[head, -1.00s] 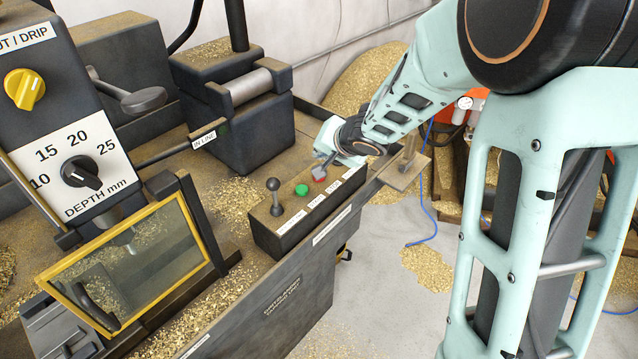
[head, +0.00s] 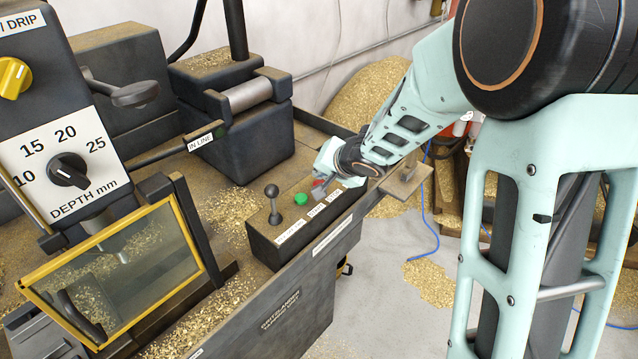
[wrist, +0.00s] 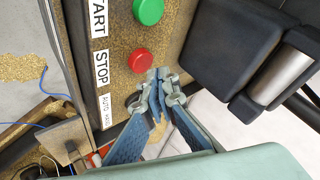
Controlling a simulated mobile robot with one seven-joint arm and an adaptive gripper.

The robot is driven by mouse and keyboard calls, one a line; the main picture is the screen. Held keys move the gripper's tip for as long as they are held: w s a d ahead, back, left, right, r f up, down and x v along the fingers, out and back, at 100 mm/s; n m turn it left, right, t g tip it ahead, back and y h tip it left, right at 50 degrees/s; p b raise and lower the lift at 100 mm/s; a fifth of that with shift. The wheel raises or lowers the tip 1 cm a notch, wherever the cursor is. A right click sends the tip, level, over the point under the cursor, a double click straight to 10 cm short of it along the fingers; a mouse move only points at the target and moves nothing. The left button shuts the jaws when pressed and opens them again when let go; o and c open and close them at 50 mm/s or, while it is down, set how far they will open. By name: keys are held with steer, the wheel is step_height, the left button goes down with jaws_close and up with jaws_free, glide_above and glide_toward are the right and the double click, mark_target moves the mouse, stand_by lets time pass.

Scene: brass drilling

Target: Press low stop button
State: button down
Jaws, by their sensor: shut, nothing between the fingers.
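The red stop button (wrist: 141,61) sits on top of the control box, beside the STOP label (wrist: 104,68) in the wrist view. My gripper (wrist: 157,80) is shut and empty. Its fingertips are just below the red button in that view, close to its edge; whether they touch it I cannot tell. In the head view my gripper (head: 320,188) is over the right part of the control box (head: 262,240) and partly hides the red button. The green start button (head: 301,199) lies left of it.
A ball-topped lever (head: 272,192) stands left of the green button. A dark vise-like block (head: 238,125) stands behind the box. A framed yellow guard (head: 120,265) and a depth dial (head: 67,170) are at left. Brass chips lie around.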

steer(key=shift+f, duration=0.15)
stand_by(0.7)
steer(key=shift+f, duration=0.3)
steer(key=shift+f+b, duration=0.55)
steer(key=shift+b, duration=0.1)
stand_by(0.4)
steer(key=shift+r, duration=0.1)
steer(key=shift+r+p, duration=0.9)
steer(key=shift+p, duration=0.25)
step_height(320, 180, up, 5)
steer(key=p, duration=0.5)
steer(key=shift+r+p, duration=0.1)
steer(key=shift+p, duration=0.2)
